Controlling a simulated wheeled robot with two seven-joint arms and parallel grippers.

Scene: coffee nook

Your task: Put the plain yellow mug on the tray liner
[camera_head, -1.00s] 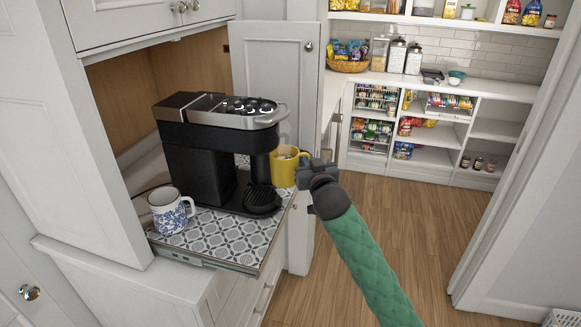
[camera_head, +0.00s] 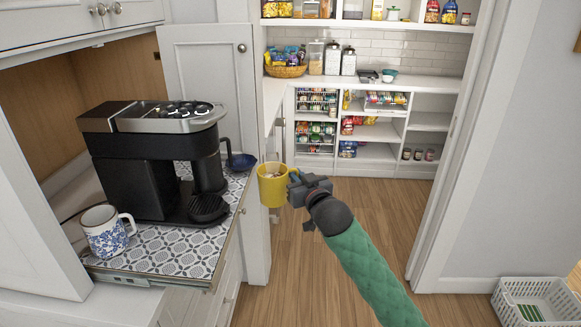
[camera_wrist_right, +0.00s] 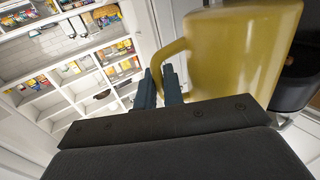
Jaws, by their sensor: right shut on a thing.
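The plain yellow mug (camera_head: 271,188) is held off the right edge of the patterned tray liner (camera_head: 165,248), over the floor. My right gripper (camera_head: 297,184) is shut on its handle. The right wrist view shows the yellow mug (camera_wrist_right: 236,50) large and close, with the gripper fingers (camera_wrist_right: 160,85) at its handle. Something pale shows inside the mug in the head view. The liner lies on the pull-out shelf under the coffee machine. My left gripper is not in view.
A black coffee machine (camera_head: 145,165) stands on the liner. A blue-patterned white mug (camera_head: 107,232) sits at the liner's front left. A dark blue cup or pan (camera_head: 238,160) is at the back right. Bare liner shows in front of the machine. A white basket (camera_head: 537,300) is at the lower right.

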